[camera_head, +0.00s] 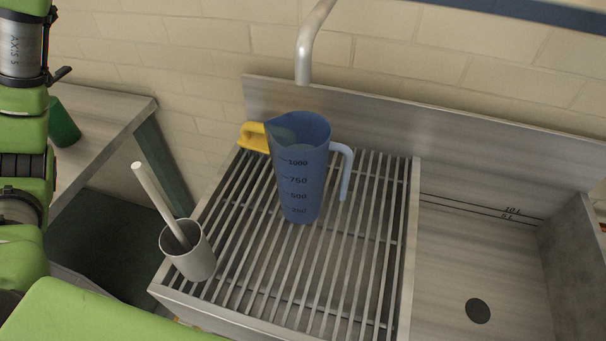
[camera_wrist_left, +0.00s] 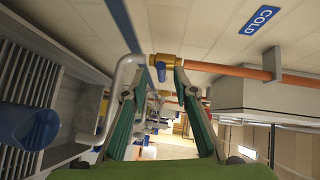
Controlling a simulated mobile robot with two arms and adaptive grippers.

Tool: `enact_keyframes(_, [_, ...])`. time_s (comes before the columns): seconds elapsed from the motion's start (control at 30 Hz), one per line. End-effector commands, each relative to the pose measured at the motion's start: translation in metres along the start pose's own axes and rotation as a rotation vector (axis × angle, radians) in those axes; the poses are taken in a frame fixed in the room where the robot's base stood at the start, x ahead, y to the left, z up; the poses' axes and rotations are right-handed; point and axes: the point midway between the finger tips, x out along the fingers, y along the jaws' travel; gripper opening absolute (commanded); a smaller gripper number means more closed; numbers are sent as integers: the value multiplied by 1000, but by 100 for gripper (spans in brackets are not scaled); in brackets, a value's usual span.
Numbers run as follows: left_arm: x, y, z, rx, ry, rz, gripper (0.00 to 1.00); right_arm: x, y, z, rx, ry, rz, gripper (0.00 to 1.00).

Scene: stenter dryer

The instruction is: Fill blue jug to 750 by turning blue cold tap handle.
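The blue jug (camera_head: 305,165) stands upright on the slatted grate under the steel spout (camera_head: 308,45). Its marks 1000, 750 and 500 face me. No stream falls from the spout; the level inside cannot be told. The jug also shows at the left of the left wrist view (camera_wrist_left: 28,128). There, the blue cold tap handle (camera_wrist_left: 160,72) sits on a brass valve (camera_wrist_left: 165,60). My left gripper (camera_wrist_left: 160,76) is open, its two teal fingers on either side of the handle with gaps visible. Whether a finger touches it cannot be told. My right gripper is not in view.
A grey cup (camera_head: 190,255) with a white rod stands at the grate's left front. A yellow object (camera_head: 253,137) is behind the jug. An empty sink basin (camera_head: 480,265) lies right. Copper pipe (camera_wrist_left: 230,72) and a COLD sign (camera_wrist_left: 259,19) are near the valve.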

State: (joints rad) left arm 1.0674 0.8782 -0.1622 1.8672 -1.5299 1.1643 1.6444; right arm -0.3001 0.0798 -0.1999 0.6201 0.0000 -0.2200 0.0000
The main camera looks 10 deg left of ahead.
Motion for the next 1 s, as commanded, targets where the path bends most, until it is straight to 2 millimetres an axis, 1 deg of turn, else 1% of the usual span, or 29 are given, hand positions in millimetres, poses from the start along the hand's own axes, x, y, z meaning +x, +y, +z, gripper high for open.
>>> enact_keyframes(0.03, [-7, 2, 1, 1, -2, 0, 26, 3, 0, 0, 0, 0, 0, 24])
enact_keyframes(0.37, [-46, 2, 0, 3, -3, 0, 26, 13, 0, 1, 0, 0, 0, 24])
enact_keyframes(0.7, [-87, 2, 1, 0, -3, 1, 26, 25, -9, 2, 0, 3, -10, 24])
enact_keyframes(0.83, [-97, 2, 0, 2, -1, 0, 26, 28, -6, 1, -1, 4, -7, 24])
enact_keyframes(1.0, [-101, 0, 0, 2, 0, 0, 26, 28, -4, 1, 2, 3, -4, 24])
